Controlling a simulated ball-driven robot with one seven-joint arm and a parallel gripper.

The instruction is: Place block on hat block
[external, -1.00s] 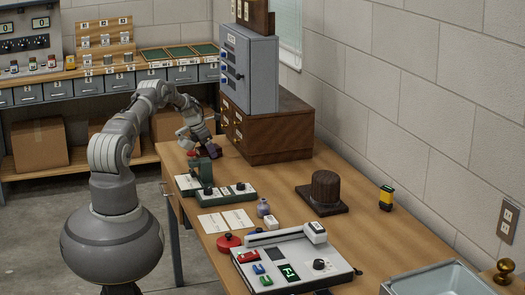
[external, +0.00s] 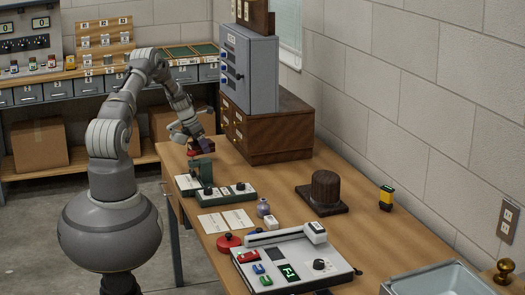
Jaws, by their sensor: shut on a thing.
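The hat block (external: 326,187) is a dark brown wooden cylinder on a flat square base. It stands on the right half of the wooden table, with nothing on top. My gripper (external: 195,143) is over the far left part of the table, well apart from the hat block and left of the brown drawer cabinet. It is shut on a small dark reddish block (external: 206,146), partly hidden by the fingers. The block appears just above a green device (external: 201,169); I cannot tell whether they touch.
The drawer cabinet (external: 262,140) carries a grey box (external: 249,70) beside my arm. A yellow-black item (external: 386,197) stands right of the hat block.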

